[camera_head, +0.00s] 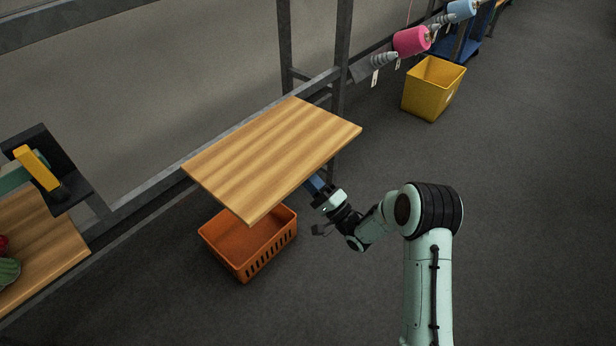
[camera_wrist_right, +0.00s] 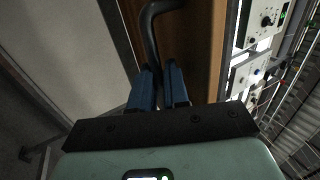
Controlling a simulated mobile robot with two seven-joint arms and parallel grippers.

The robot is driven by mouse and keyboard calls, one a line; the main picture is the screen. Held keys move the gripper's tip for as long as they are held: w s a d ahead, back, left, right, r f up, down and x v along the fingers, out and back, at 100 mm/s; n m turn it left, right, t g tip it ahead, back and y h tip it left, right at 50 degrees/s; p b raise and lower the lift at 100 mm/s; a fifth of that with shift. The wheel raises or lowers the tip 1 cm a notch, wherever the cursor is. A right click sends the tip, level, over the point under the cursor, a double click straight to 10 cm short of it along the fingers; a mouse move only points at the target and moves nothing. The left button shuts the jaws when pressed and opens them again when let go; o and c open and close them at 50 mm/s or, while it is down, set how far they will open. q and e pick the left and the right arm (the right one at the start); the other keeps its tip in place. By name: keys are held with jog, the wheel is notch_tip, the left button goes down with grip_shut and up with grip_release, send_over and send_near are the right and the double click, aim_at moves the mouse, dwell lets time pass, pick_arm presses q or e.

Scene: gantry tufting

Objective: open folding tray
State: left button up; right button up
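The folding tray (camera_head: 275,152) is a light wooden board beside the grey metal frame in the head view. It looks roughly level, with its far long side along the frame. My right gripper (camera_head: 314,187) is at the tray's near right edge, its fingertips partly hidden under the board. In the right wrist view, the blue fingers of my right gripper (camera_wrist_right: 159,80) are close together on a dark bent handle (camera_wrist_right: 150,32), which runs between them. The brown tray surface (camera_wrist_right: 200,45) is behind the handle.
An orange basket (camera_head: 240,264) stands on the floor below the tray. A yellow bin (camera_head: 433,88) is at the back right, near pink (camera_head: 411,41) and blue (camera_head: 461,10) yarn cones. A wooden surface (camera_head: 45,250) is at the left. Floor at the right is clear.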

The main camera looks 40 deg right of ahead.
jog(key=o, duration=0.3)
jog(key=shift+w+a+r, duration=0.1)
jog(key=shift+w+a, duration=0.05)
jog(key=shift+w, duration=0.1)
pick_arm(q)
jog(key=shift+w, duration=0.1)
pick_arm(e)
jog(key=shift+s, duration=0.1)
pick_arm(q)
jog(key=shift+t, duration=0.8)
jog(key=w+r, duration=0.1)
jog(key=w+r+p, duration=0.1)
jog(key=w+p, duration=0.1)
jog(key=w, duration=0.1)
jog(key=shift+d+r, duration=0.25)
jog(key=shift+r, duration=0.15)
pick_arm(e)
jog(key=v, duration=1.3)
jog(key=shift+s, duration=0.15)
